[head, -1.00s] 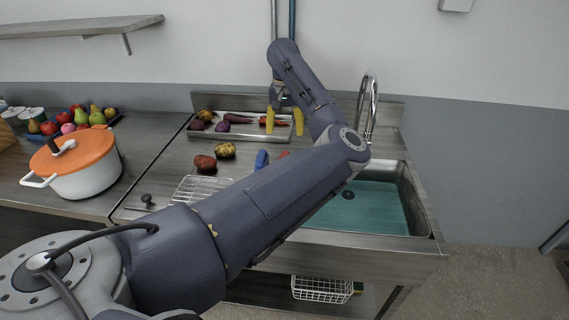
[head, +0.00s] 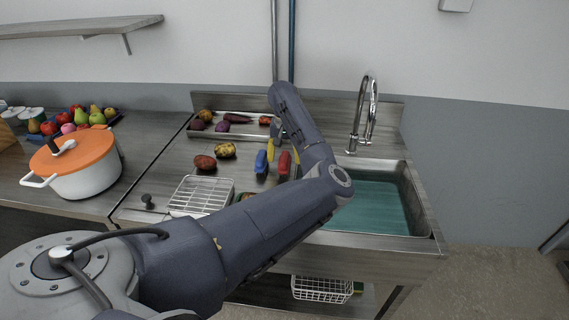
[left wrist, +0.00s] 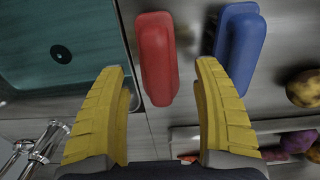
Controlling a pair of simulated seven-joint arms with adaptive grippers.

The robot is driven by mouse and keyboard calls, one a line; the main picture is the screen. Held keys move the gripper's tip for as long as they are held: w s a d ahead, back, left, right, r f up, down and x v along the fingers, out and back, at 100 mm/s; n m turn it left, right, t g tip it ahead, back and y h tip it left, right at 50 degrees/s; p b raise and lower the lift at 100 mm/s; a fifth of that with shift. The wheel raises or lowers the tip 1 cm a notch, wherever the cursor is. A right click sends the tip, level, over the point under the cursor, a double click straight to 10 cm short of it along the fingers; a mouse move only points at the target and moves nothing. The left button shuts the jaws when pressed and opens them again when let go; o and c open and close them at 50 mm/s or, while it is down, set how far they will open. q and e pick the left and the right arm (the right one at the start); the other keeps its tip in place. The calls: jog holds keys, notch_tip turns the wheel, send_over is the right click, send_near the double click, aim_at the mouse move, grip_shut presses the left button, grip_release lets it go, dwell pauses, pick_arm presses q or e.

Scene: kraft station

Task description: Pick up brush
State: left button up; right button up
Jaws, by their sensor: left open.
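A red brush (head: 285,163) and a blue brush (head: 262,162) stand side by side on the steel counter left of the sink. In the left wrist view, the red brush (left wrist: 157,58) lies between and ahead of my yellow fingertips, and the blue brush (left wrist: 239,50) is beyond the right finger. My left gripper (left wrist: 162,68) is open and empty, with a gap on both sides of the red brush. In the head view my left gripper (head: 283,150) is just behind the brushes, partly hidden by my arm. My right gripper is not in view.
The sink (head: 372,205) with teal water and a tall faucet (head: 364,115) is at the right. A tray (head: 215,136) of vegetables lies behind, two potatoes (head: 215,156) sit left of the brushes, and a wire rack (head: 201,196) is in front. An orange-lidded pot (head: 87,178) stands left.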

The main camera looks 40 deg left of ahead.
pick_arm(q)
jog(key=shift+f, duration=1.55)
jog(key=c, duration=1.4)
